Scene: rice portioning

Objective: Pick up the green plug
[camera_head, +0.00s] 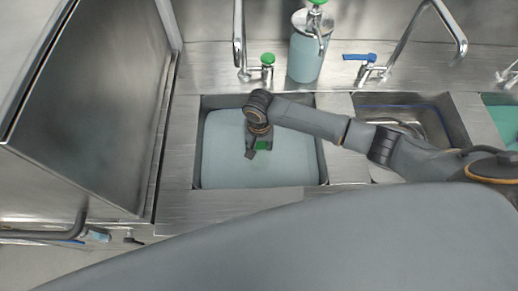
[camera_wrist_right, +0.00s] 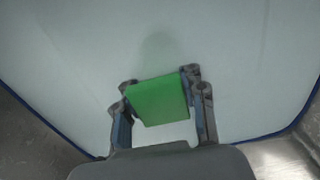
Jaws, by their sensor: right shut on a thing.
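The green plug (camera_wrist_right: 158,100) is a flat green block between the two fingers of my right gripper (camera_wrist_right: 160,112) in the right wrist view. The fingers are shut on its sides. My left gripper is not in view.
The left sink basin (camera_head: 198,150) has metal walls around the gripper. A green-handled tap (camera_head: 267,60), a blue-green dispenser bottle (camera_head: 306,58) and a blue-handled tap (camera_head: 360,57) stand behind. A second basin (camera_head: 450,118) lies to the right. A large metal cabinet (camera_head: 95,100) stands left.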

